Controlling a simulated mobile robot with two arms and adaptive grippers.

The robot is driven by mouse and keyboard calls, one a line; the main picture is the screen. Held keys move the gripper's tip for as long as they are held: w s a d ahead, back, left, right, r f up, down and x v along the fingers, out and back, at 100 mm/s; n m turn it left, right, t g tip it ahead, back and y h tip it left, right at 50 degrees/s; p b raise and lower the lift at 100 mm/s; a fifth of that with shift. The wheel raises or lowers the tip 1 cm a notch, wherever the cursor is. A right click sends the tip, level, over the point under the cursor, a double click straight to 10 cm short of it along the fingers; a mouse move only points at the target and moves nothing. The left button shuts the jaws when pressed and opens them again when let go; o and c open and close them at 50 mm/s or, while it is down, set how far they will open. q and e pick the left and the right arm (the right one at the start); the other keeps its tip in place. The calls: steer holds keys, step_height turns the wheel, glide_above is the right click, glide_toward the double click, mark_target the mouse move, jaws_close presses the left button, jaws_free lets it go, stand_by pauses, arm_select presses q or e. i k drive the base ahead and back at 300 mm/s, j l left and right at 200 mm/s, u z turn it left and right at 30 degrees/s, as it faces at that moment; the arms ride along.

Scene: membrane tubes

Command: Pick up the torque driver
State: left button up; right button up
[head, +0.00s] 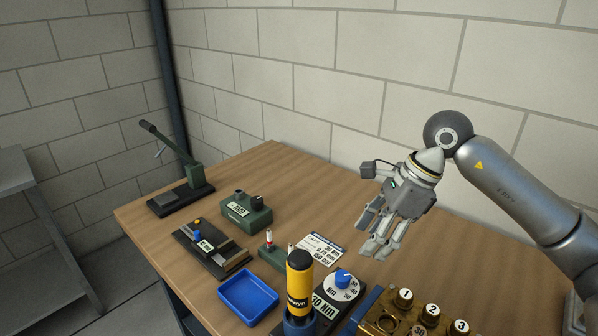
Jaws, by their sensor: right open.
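The torque driver (300,279) stands upright at the front middle of the bench in the head view. It has a yellow body with dark lettering and a black top. Its lower end sits in a blue holder (299,325), so its tip is hidden. My right gripper (371,238) is open and empty. It hangs in the air above the bench, up and to the right of the driver and apart from it, fingers pointing down. My left gripper is not in view.
A dial unit (342,284) stands close right of the driver. A brass block with numbered caps (421,314) is further right. A blue tray (248,296) lies to the left. A green box (246,214) and a lever press (182,188) stand further back. The wall closes off the back.

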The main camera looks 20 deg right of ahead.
mark_target(300, 262)
steer(key=k+j, duration=1.5)
steer(key=k, duration=0.2)
